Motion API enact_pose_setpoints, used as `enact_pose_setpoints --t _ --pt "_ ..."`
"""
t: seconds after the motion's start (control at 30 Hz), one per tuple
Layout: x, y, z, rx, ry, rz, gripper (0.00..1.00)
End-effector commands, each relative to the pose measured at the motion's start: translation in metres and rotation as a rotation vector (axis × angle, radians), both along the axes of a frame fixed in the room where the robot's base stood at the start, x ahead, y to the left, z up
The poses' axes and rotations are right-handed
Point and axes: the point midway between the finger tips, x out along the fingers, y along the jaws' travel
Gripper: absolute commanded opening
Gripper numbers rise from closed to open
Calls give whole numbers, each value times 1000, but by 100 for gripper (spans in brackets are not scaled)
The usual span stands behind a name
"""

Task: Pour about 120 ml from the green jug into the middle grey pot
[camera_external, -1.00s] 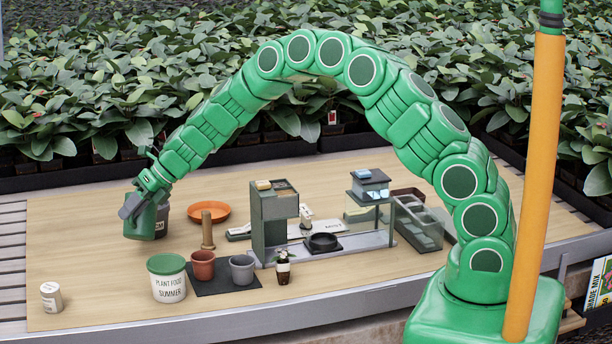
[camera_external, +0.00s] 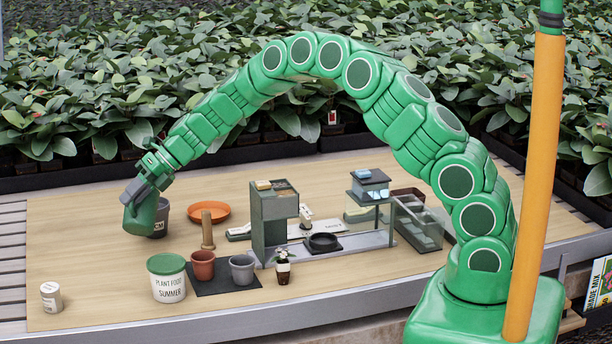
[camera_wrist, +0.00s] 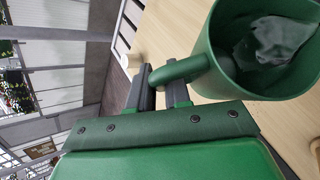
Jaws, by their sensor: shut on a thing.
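My gripper (camera_external: 146,192) is shut on the handle of the green jug (camera_external: 139,217), at the left of the external view. The jug is tilted there and appears to be above the table. In the wrist view the gripper (camera_wrist: 165,82) holds the handle, and the jug (camera_wrist: 222,68) opens toward the camera with a greyish patch inside; I cannot tell how much liquid it holds. A dark grey pot (camera_external: 162,222) with a label stands partly hidden behind the jug. A smaller grey pot (camera_external: 242,270) stands on a dark mat. I cannot tell which is the middle one.
A terracotta pot (camera_external: 203,267) shares the dark mat (camera_external: 222,287). A plant food tub (camera_external: 167,282), wooden cylinder (camera_external: 207,230), orange saucer (camera_external: 212,206) and white jar (camera_external: 51,297) stand nearby. A dark green stand (camera_external: 272,225) is mid-table. The table's left part is mostly clear.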

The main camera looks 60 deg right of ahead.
Motion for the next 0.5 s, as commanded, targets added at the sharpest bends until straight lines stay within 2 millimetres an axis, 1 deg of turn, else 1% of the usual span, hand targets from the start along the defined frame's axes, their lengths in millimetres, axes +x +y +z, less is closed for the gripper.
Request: enact_pose_setpoints --t 0.2,0.5 --pt "2 -5 6 40 13 -4 0" --pt "3 -7 13 85 30 -2 0"
